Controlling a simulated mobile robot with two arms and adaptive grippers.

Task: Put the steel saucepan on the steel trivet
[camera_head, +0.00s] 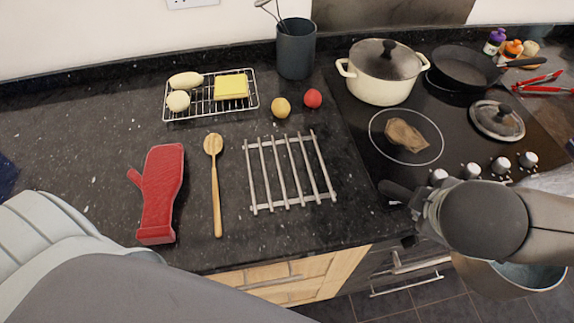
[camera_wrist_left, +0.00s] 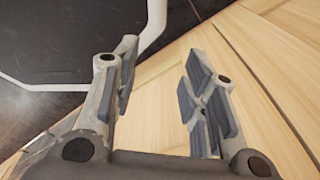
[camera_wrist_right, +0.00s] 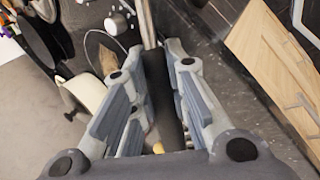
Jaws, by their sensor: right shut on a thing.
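The steel trivet (camera_head: 287,206) lies flat and bare on the dark granite counter, in the middle of the head view. The steel saucepan (camera_head: 503,282) hangs at the lower right, partly hidden behind my right arm, in front of the counter and above the floor. My right gripper (camera_head: 418,203) is shut on its black handle (camera_head: 395,190). In the right wrist view the handle (camera_wrist_right: 163,100) runs between the fingers (camera_wrist_right: 155,50). My left gripper (camera_wrist_left: 160,75) is open and empty in the left wrist view; the head view does not show it.
A wooden spoon (camera_head: 215,185) and a red oven mitt (camera_head: 162,195) lie left of the trivet. A wire rack (camera_head: 205,113), a lemon (camera_head: 281,108) and a red fruit (camera_head: 313,98) are behind it. The hob holds a cream pot (camera_head: 380,90), black pan (camera_head: 460,68) and glass lid (camera_head: 497,121).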

